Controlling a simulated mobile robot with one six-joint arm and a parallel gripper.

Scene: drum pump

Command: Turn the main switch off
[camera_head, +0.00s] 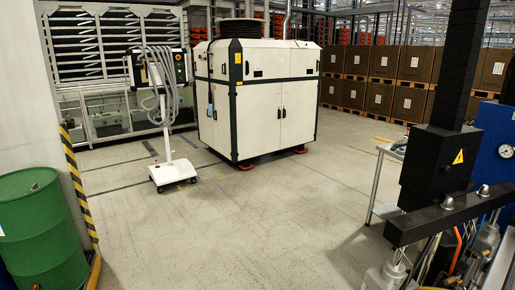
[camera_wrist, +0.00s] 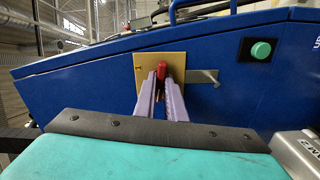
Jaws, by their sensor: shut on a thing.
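The main switch is a red handle (camera_wrist: 161,69) on a yellow plate (camera_wrist: 177,65), mounted on the front of a blue cabinet (camera_wrist: 90,80) in the wrist view. My gripper (camera_wrist: 163,80) reaches straight at it, its two purple-grey fingers on either side of the red handle. The fingers are shut on the handle, which looks upright between them. The lower part of the handle is partly hidden by the fingers. The head view shows neither the switch nor my gripper.
A green push button (camera_wrist: 261,50) sits right of the switch. In the head view, a green drum (camera_head: 40,230) stands at left, a white machine cabinet (camera_head: 265,95) at the back, and a wheeled stand (camera_head: 172,172) beside it. The middle floor is clear.

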